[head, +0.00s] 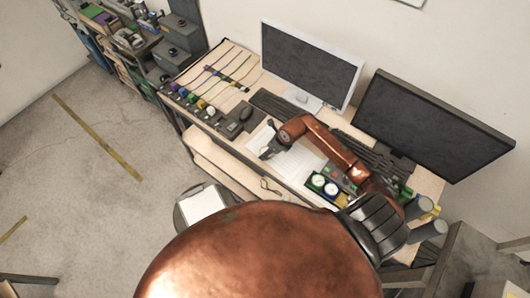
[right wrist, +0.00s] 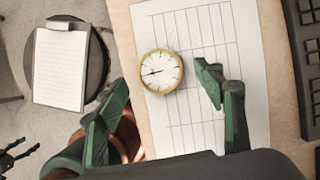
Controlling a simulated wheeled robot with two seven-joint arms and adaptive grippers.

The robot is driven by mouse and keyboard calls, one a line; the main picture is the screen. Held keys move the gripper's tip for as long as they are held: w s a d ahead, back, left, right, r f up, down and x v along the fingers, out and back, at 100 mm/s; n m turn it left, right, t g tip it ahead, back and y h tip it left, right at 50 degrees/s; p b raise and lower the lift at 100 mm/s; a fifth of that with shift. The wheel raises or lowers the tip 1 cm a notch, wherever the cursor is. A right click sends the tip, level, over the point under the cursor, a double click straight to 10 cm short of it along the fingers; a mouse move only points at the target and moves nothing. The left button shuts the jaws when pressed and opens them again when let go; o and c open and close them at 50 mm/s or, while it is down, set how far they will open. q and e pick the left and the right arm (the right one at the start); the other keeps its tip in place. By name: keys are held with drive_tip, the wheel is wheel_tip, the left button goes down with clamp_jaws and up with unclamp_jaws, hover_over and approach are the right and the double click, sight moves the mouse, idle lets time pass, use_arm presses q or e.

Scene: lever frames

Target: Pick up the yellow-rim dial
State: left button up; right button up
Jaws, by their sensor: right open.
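The yellow-rim dial (right wrist: 161,72) has a round white face with dark marks and hands. In the right wrist view it lies face up on a white gridded sheet (right wrist: 200,125), near the sheet's left edge. My right gripper (right wrist: 163,86) is open above it, with one green finger to each side in the picture and no visible contact. In the head view my right gripper (head: 268,152) is over the sheet (head: 293,163), and I cannot make out the dial there. A dark gripper, apparently my left (right wrist: 14,158), shows small at the lower left of the right wrist view; its jaw state is unclear.
Two other dials, green (head: 316,181) and blue (head: 332,188), sit at the desk's front edge. A keyboard (right wrist: 300,50) lies right of the sheet. Two monitors (head: 310,64) (head: 432,125) stand behind. A clipboard (right wrist: 62,66) lies on a round stool beyond the desk edge.

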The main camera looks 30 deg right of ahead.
drive_tip(key=p+x, duration=0.1)
drive_tip(key=x, duration=0.3)
drive_tip(key=c, duration=1.3)
